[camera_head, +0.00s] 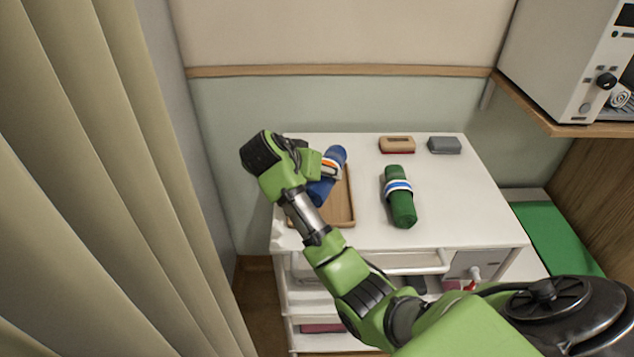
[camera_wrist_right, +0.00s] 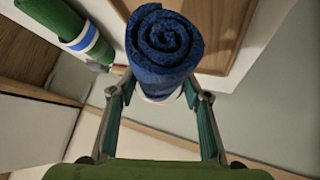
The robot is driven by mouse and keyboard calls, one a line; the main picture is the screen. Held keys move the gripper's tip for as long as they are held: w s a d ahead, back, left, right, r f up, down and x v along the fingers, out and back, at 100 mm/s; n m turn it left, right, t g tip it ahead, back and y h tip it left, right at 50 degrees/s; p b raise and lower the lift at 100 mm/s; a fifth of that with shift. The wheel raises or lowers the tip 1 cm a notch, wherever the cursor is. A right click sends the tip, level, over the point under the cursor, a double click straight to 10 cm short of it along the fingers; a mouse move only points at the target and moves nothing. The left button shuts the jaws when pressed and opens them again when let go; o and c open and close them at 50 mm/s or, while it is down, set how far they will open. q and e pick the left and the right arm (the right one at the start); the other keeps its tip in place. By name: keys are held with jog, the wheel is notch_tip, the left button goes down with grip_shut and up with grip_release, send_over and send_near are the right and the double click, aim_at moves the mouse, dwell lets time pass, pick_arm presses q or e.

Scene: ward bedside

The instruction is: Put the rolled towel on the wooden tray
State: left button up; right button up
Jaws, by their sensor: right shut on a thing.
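A blue rolled towel (camera_head: 338,154) with a white and orange band is at the wooden tray (camera_head: 344,205), on the left side of the white cabinet top. My right gripper (camera_head: 316,165) reaches over the tray from the left side and is shut on the towel; its fingers are largely hidden by my wrist. In the right wrist view the towel's spiral end (camera_wrist_right: 165,42) sits between the two fingers (camera_wrist_right: 158,84), with the brown tray (camera_wrist_right: 228,32) beyond. I cannot tell whether the towel touches the tray. My left gripper is not in view.
A green rolled towel (camera_head: 401,205) with a blue and white band lies right of the tray. A brown and red block (camera_head: 397,145) and a grey block (camera_head: 444,145) lie at the back. The cabinet top's right part (camera_head: 465,210) is clear. A curtain (camera_head: 90,180) hangs at left.

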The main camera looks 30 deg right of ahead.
jog(key=shift+w+f, duration=0.75)
jog(key=shift+f, duration=0.15)
jog(key=shift+w+f, duration=0.15)
jog(key=shift+f, duration=0.2)
notch_tip(320, 180, down, 2)
jog(key=shift+f+p, duration=0.1)
jog(key=shift+p, duration=0.7)
jog(key=shift+f, duration=0.25)
jog(key=shift+f, duration=0.2)
jog(key=o, duration=1.2)
jog(key=shift+c, duration=0.2)
jog(key=shift+r, duration=0.1)
